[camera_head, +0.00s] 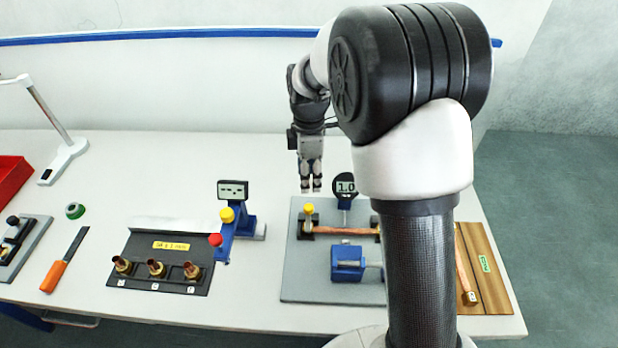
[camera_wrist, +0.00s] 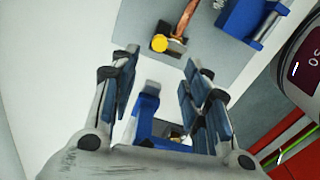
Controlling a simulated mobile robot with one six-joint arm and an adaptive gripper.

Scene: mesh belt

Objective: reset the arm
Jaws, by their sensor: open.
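My gripper (camera_head: 311,186) points down above the back of the white table, near the left back edge of the grey plate. Its fingers are spread and nothing is between them. In the wrist view my gripper (camera_wrist: 158,95) also shows open, with a blue stand (camera_wrist: 147,112) seen beyond the fingers. My arm rises in front of the head view and hides part of the table on the right.
The grey plate (camera_head: 300,283) carries a copper rod (camera_head: 345,231), a blue vise (camera_head: 350,264) and a round gauge (camera_head: 345,187). A black fixture (camera_head: 130,275) with brass fittings stands left of it. An orange-handled file (camera_head: 62,262), red bin (camera_head: 12,180) and lamp (camera_head: 66,155) are further left.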

